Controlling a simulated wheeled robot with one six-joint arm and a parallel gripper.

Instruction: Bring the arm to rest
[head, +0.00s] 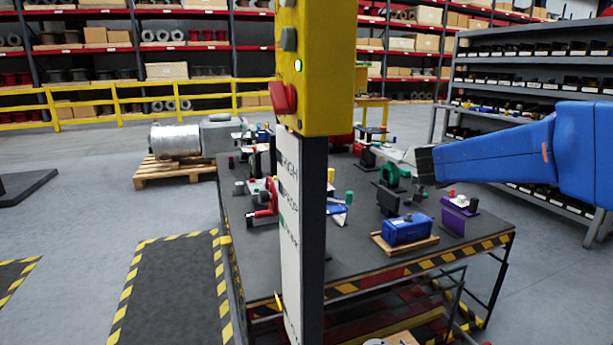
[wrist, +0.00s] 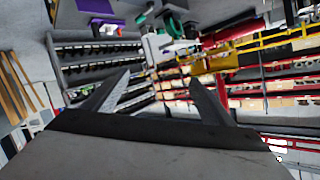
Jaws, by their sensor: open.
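My blue arm (head: 500,152) reaches in from the right side of the head view, roughly level, over the far right part of the workbench. My gripper (head: 408,157) is at its left end, and its fingers look small and are hard to make out there. In the wrist view my gripper (wrist: 155,92) shows two grey fingers spread wide apart with nothing between them. The wrist view is tilted and looks out over the bench toward shelving. No object is held.
A yellow control box (head: 325,70) on a dark post stands close in front and hides part of the workbench (head: 330,262). A blue block (head: 407,229), a purple bracket (head: 459,213) and a green valve (head: 393,177) are on the bench. Grey shelving (head: 540,65) stands behind my arm.

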